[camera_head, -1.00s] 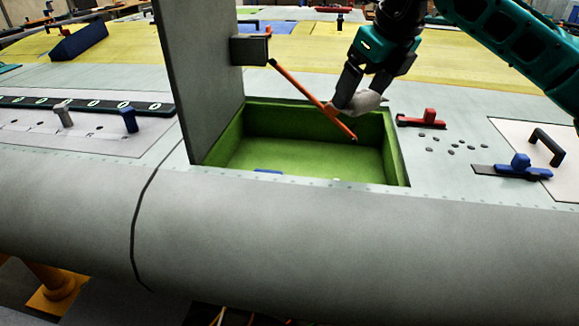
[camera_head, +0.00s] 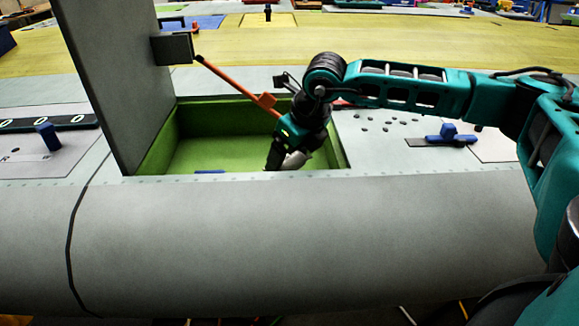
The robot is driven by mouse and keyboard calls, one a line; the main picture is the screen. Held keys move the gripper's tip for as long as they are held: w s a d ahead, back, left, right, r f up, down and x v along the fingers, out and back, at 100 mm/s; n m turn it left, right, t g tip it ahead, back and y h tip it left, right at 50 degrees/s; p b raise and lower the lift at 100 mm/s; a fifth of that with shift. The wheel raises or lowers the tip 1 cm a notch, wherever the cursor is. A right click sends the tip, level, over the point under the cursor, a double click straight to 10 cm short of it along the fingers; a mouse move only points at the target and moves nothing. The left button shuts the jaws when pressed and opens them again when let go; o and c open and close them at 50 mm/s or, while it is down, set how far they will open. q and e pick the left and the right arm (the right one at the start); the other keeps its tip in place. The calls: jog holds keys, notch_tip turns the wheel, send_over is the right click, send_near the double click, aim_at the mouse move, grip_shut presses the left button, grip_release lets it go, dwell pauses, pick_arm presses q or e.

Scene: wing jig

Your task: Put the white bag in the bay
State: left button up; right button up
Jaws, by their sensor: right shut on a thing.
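The bay (camera_head: 220,125) is a green-lined rectangular opening in the grey wing, with its grey lid (camera_head: 120,75) standing upright at its left side. An orange-red rod (camera_head: 228,81) runs from a block on the lid down towards the bay's back right. My right gripper (camera_head: 284,162) points down inside the bay's outline at its right end. It is shut on the white bag (camera_head: 297,160), which shows only in part beside the fingers. I cannot tell whether the bag touches the bay floor. My left gripper is not in view.
A blue clamp (camera_head: 448,135) and several dark fasteners (camera_head: 372,122) lie right of the bay. Another blue clamp (camera_head: 47,136) stands at left. A small blue thing (camera_head: 209,172) shows at the bay's front edge. The left part of the bay floor is clear.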

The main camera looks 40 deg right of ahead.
aim_at(294, 159)
notch_tip(294, 159, down, 3)
jog(key=shift+r, duration=0.1)
jog(key=shift+f, duration=0.35)
jog(key=o, duration=1.1)
jog(key=shift+f, duration=0.1)
jog(key=v, duration=1.2)
jog(key=shift+a, duration=0.1)
